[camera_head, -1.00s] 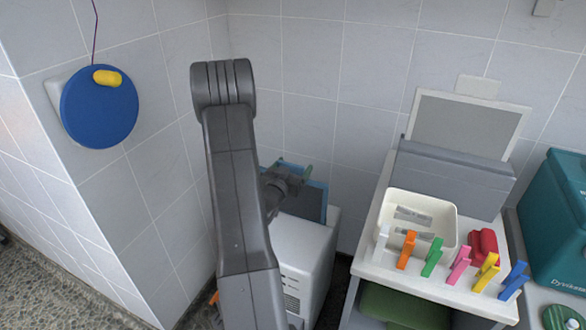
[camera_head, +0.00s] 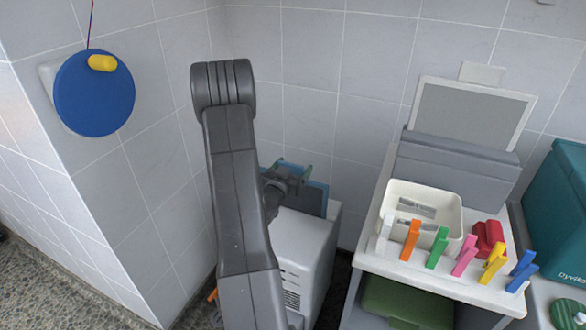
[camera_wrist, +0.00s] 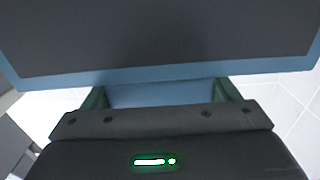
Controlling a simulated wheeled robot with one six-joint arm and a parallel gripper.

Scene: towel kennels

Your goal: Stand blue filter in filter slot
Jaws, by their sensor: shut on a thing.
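The blue filter (camera_head: 314,199), a dark grey panel with a blue frame, stands roughly upright above the white machine at the centre, partly behind my arm. My gripper (camera_head: 288,172) is shut on its edge; green fingers show at its top. In the wrist view my gripper (camera_wrist: 163,94) pinches the blue rim, and the filter (camera_wrist: 160,40) fills the upper picture. A grey box-like holder (camera_head: 455,170) on the white cart has a white-framed grey panel (camera_head: 468,112) standing at its back. I cannot tell which opening is the filter slot; none shows clearly.
The white machine (camera_head: 303,245) stands close below the filter; any contact is hidden. The white cart (camera_head: 455,280) carries a cream tray (camera_head: 392,215), a red object (camera_head: 488,238) and several coloured clips. A teal box (camera_head: 565,205) is far right. A blue disc (camera_head: 93,95) hangs on the left wall.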

